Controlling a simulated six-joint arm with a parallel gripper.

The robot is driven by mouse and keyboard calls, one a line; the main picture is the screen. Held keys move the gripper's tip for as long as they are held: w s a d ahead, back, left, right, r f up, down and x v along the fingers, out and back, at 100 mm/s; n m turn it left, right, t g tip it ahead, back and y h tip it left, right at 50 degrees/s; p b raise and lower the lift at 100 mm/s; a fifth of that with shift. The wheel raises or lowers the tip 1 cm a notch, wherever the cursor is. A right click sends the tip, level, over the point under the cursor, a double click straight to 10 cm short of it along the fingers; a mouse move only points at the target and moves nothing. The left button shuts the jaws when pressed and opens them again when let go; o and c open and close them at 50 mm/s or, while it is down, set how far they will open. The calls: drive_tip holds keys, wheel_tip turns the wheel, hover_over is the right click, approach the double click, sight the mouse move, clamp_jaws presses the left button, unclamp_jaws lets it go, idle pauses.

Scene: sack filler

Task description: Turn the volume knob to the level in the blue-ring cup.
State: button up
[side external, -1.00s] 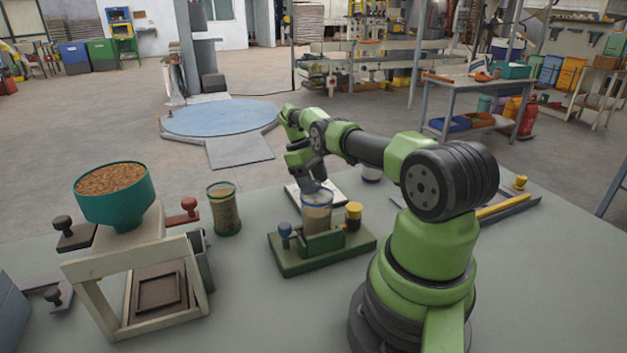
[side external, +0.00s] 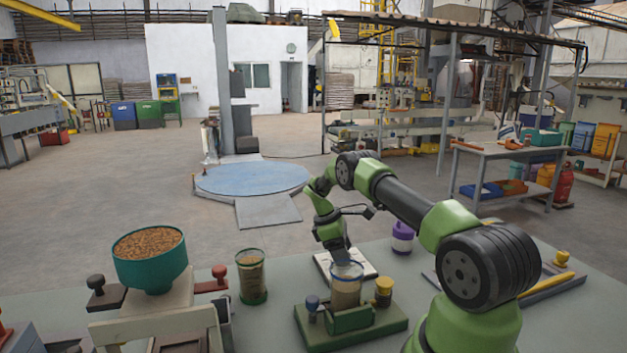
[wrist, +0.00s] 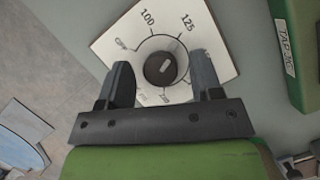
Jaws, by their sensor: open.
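The volume knob (wrist: 160,68) is a dark round knob with a pale pointer mark, on a white dial plate (wrist: 112,48). I can read 100, 125 and OFF; other marks are partly hidden. The pointer slants toward the upper right, on the 125 side. My gripper (wrist: 161,66) is open, one finger on each side of the knob; I cannot tell if they touch it. In the side view the gripper (side external: 341,258) is low over the plate (side external: 362,264). The blue-ring cup (side external: 346,293) stands in a green holder, filled with tan material; its exact level is unclear.
A green-rimmed cup (side external: 252,280) stands left. A purple-banded container (side external: 402,237) is behind right. The teal grain hopper (side external: 150,270) stands far left.

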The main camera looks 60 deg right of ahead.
drive_tip(key=n+t+h, duration=0.1)
drive_tip(key=n, duration=0.2)
drive_tip(key=n+h, duration=0.1)
drive_tip(key=n, duration=0.3)
drive_tip(key=shift+s+a+t, duration=0.15)
drive_tip(key=shift+t, duration=0.25)
drive_tip(key=n+t, duration=0.1)
drive_tip(key=n, duration=0.2)
drive_tip(key=n+t, duration=0.1)
drive_tip(key=n, duration=0.3)
drive_tip(key=shift+s+t+h, duration=0.15)
drive_tip(key=shift+t+h, duration=0.15)
drive_tip(key=shift+h, duration=0.1)
drive_tip(key=s+a+r+m+t, duration=0.1)
drive_tip(key=a+r+m+t, duration=0.1)
drive_tip(key=a+r+m, duration=0.4)
drive_tip(key=s+a+r+m+t+y, duration=0.1)
drive_tip(key=a+r+m, duration=0.5)
drive_tip(key=a+r, duration=0.8)
drive_tip(key=shift+r+m+t+y, duration=0.3)
drive_tip(key=shift+r+t, duration=0.2)
drive_tip(key=shift+r, duration=1.95)
